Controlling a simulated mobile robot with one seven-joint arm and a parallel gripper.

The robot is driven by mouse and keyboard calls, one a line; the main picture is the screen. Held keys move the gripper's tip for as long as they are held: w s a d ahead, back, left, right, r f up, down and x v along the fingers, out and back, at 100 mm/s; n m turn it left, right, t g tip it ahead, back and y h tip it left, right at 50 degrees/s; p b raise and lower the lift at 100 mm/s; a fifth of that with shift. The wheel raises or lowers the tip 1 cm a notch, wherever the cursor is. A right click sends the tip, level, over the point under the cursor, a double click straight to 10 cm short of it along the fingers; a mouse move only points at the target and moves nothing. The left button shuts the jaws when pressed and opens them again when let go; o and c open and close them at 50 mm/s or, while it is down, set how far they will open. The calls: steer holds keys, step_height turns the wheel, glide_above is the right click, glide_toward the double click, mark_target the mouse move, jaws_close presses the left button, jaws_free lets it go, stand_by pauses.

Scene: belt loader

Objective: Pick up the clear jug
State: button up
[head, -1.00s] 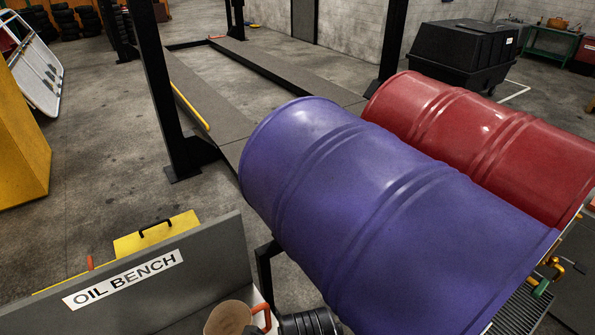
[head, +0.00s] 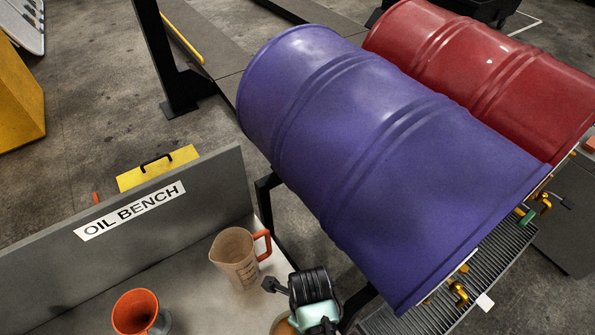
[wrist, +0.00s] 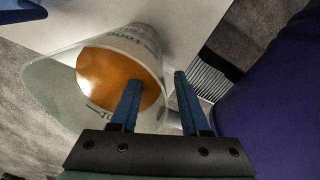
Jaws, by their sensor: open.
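The clear jug (wrist: 55,95) fills the left of the wrist view, with a wide mouth, printed marks and amber liquid inside. My open gripper (wrist: 157,80) is at its right side; the left finger overlaps the jug, and a pale part shows between the fingers. I cannot tell whether they touch. In the head view my gripper (head: 318,315) is at the bottom edge, mostly cut off. An amber patch beside it (head: 285,326) looks like the jug's liquid; the rest is hidden or out of frame.
A beige jug with an orange handle (head: 236,262) and an orange funnel (head: 136,311) stand on the oil bench (head: 190,250). A purple drum (head: 370,150) lies close to my gripper's right, above a grate (head: 420,312). A red drum (head: 480,60) lies behind.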

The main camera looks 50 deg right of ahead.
steer(key=shift+f, duration=0.7)
steer(key=shift+c, duration=0.3)
jaws_close()
steer(key=shift+d+r, duration=0.1)
stand_by(0.5)
